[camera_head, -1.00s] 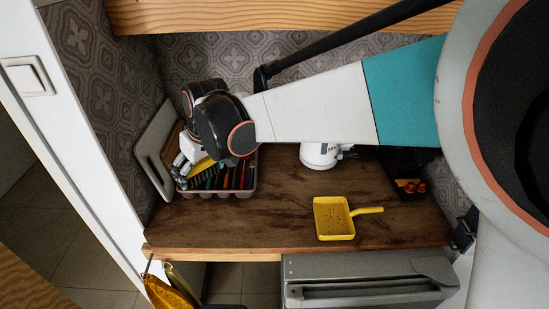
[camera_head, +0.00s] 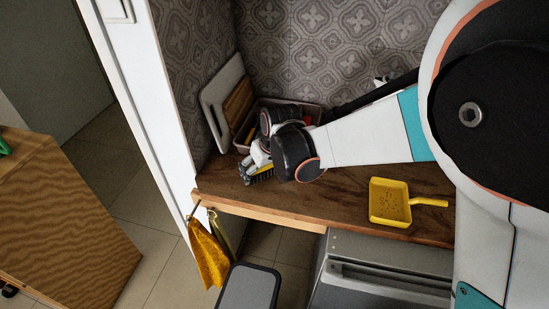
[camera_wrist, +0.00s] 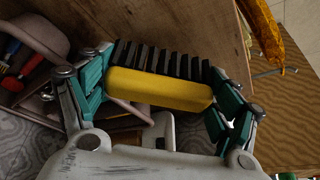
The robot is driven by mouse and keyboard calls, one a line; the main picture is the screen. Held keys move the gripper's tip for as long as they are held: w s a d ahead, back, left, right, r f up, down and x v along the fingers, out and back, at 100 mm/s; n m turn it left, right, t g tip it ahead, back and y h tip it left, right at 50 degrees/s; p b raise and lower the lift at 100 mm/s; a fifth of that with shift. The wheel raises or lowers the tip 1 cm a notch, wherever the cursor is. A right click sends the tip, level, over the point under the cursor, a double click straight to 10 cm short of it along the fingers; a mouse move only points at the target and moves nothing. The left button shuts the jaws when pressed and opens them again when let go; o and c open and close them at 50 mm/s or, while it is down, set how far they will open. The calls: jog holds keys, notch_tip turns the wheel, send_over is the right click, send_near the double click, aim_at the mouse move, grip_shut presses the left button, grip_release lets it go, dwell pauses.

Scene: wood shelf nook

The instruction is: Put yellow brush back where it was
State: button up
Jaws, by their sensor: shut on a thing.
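The yellow brush (camera_wrist: 160,88) with a row of black bristles lies crosswise between the green-padded fingers of my gripper (camera_wrist: 158,80) in the wrist view. The fingers are shut on it. In the head view my gripper (camera_head: 258,166) holds the brush (camera_head: 258,176), partly hidden by my wrist, above the left end of the wooden counter. It is just in front of the utensil crate (camera_head: 312,108), which my arm partly covers. The crate also shows at the left of the wrist view (camera_wrist: 45,35), with red and blue handles in it.
Cutting boards (camera_head: 222,92) lean at the left wall. A yellow square pan (camera_head: 389,203) lies on the counter's right part. A yellow cloth (camera_head: 208,255) hangs at the front left edge. A grey bin (camera_head: 248,288) and appliance (camera_head: 380,275) stand below.

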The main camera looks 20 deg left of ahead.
aim_at(263, 176)
jog(key=shift+f+b, duration=0.4)
jog(key=shift+f, duration=1.15)
jog(key=shift+f, duration=0.2)
jog(key=o, duration=1.1)
jog(key=shift+r, duration=0.2)
jog(key=p+v, duration=0.3)
jog(key=v, duration=0.9)
jog(key=shift+s+a+p, duration=0.1)
jog(key=shift+p, duration=0.3)
